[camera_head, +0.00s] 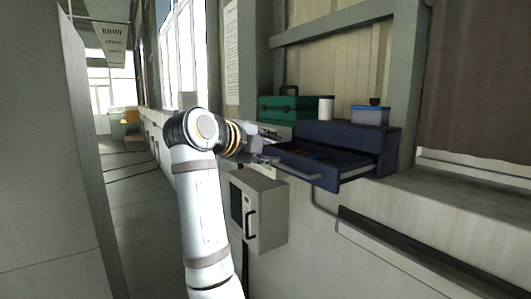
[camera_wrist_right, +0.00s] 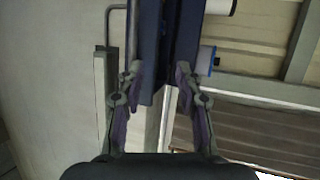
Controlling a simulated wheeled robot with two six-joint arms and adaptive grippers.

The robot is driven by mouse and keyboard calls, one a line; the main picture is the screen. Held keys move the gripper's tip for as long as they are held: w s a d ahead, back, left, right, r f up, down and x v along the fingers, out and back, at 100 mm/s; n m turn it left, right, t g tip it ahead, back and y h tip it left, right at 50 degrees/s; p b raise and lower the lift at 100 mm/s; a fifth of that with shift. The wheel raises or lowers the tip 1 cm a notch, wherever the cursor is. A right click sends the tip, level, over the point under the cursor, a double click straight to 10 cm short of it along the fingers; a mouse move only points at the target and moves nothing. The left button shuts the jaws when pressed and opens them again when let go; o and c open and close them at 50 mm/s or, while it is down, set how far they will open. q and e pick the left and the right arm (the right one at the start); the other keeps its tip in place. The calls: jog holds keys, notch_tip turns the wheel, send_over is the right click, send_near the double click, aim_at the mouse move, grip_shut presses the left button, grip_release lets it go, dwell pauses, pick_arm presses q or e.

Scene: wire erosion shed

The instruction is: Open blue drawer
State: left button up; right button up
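The blue drawer (camera_head: 312,170) is pulled out from the dark blue chest (camera_head: 345,135) on the ledge. Its inside shows, with small dark and coloured items in it. My right gripper (camera_head: 268,146) is at the left end of the drawer, by the front. In the wrist view my right gripper (camera_wrist_right: 157,68) has its fingers spread apart, with a blue panel edge (camera_wrist_right: 150,45) between them. No firm grip on it or on the handle shows. My left gripper is not in view.
A blue-and-clear container (camera_head: 370,115) sits on top. A grey wall box (camera_head: 262,210) is below the gripper, and a grey rail (camera_head: 410,250) runs along the wall at right.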

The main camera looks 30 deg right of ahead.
jog(key=shift+s+a+b, duration=0.35)
jog(key=shift+a+b, duration=0.1)
jog(key=shift+a, duration=0.25)
jog(key=shift+s+r, duration=0.1)
